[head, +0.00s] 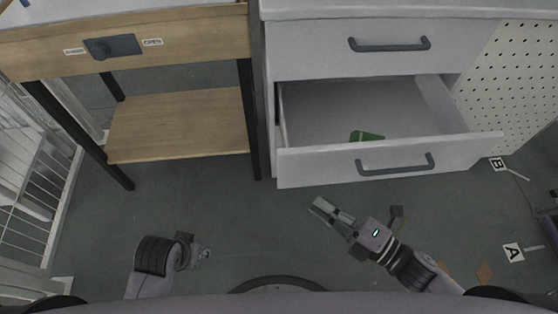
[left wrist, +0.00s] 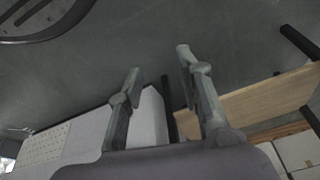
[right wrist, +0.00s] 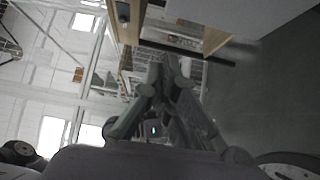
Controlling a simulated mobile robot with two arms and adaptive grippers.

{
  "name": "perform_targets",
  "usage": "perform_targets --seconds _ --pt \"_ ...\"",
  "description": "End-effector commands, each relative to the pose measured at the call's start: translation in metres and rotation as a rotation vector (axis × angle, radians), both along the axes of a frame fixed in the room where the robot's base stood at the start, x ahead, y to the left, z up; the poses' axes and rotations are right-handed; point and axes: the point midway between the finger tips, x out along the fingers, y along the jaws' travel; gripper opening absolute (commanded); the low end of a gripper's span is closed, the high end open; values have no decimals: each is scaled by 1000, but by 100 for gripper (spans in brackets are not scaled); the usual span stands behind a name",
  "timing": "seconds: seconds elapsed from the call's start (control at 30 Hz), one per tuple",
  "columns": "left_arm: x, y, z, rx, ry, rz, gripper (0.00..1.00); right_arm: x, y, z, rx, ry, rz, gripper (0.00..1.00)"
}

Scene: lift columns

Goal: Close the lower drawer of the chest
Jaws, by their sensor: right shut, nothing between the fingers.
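The white chest (head: 268,100) stands at the back right of the head view. Its lower drawer (head: 310,168) is pulled well out, with a dark grey bar handle (head: 395,165) on its front. A green object (head: 366,136) lies inside it. My right gripper (head: 318,206) is shut and empty, in front of the drawer front and apart from it; its closed fingers also show in the right wrist view (right wrist: 163,65). My left gripper (head: 205,254) is low at the left, away from the chest; in the left wrist view (left wrist: 160,65) its fingers are apart with nothing between them.
The chest's upper drawer (head: 310,48) is shut. A wooden table with a lower shelf (head: 180,125) and black legs stands left of the chest. A white pegboard panel (head: 505,85) is at the right. The grey floor (head: 255,215) before the drawer is clear.

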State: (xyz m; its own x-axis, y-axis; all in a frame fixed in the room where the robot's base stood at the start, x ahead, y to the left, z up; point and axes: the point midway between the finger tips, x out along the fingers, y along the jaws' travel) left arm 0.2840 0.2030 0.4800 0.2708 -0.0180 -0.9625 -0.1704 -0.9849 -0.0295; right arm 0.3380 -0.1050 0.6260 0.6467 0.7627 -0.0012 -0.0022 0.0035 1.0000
Motion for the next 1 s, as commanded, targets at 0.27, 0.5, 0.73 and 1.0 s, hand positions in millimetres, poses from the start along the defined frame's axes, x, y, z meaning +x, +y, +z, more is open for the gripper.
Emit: perform_targets --seconds 0.27,0.5,0.73,1.0 --pt "0 0 9 -1 -8 1 33 37 41 2 5 -5 -2 0" --pt "-1 0 14 0 -11 1 33 70 68 1 1 -3 -3 0" --pt "-2 1 23 -1 -16 2 33 94 70 0 1 0 -4 0" --pt "-1 0 28 -3 -27 3 33 98 70 1 3 2 -4 0"
